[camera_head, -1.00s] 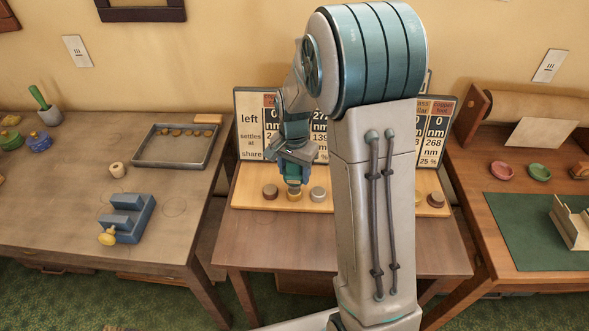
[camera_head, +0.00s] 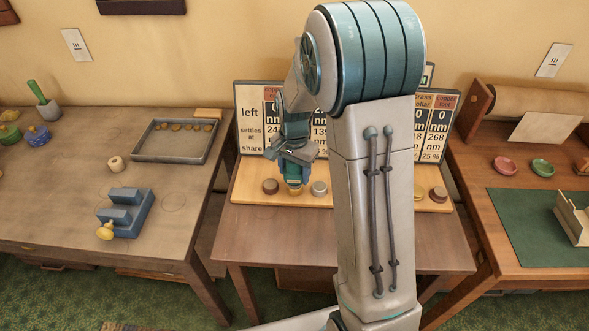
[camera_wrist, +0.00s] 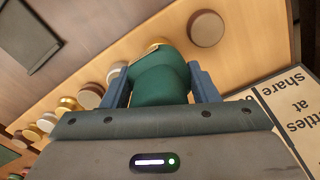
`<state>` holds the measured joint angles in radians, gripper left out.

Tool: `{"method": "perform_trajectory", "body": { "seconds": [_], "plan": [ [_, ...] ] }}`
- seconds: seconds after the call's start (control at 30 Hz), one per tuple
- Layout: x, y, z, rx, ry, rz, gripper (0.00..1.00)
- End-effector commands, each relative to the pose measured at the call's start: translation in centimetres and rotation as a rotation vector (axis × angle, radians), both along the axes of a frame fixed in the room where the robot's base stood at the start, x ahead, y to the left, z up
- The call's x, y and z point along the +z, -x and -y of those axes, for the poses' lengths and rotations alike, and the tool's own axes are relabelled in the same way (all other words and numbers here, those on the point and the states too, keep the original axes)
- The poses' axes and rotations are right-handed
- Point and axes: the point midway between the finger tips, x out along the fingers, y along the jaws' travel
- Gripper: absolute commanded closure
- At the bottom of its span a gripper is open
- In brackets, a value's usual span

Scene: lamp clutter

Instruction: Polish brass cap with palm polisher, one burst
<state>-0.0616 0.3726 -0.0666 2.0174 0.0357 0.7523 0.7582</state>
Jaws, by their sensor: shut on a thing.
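My gripper (camera_head: 296,160) is shut on the teal-green palm polisher (camera_wrist: 158,78), with its blue fingers on either side of it. The polisher's lower end (camera_head: 293,182) is directly over the brass cap (camera_head: 295,191), on the light wooden board (camera_head: 245,197). The polisher appears to touch the cap, but a small gap cannot be ruled out. In the wrist view, only a sliver of brass (camera_wrist: 153,47) shows beyond the polisher. A dark brown cap (camera_head: 270,186) stands to the left and a grey cap (camera_head: 319,187) to the right.
My arm hides the middle of the board. A brass-coloured cap (camera_head: 420,193) and a dark cap (camera_head: 438,194) stand at its right. A readout panel (camera_head: 249,137) stands behind. The left table holds a tray (camera_head: 145,156) and a blue block (camera_head: 127,214). The centre table's front is clear.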

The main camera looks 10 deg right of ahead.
Motion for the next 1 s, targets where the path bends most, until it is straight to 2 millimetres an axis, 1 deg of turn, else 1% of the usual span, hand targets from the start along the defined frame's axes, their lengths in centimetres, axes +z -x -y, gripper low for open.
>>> {"method": "perform_trajectory", "body": {
  "seconds": [0.27,1.0],
  "plan": [
    [-0.63,-0.01,0.00,0.000,0.000,0.000,0.64],
    [-0.85,0.03,0.00,0.000,0.000,-0.001,0.64]
  ]
}}
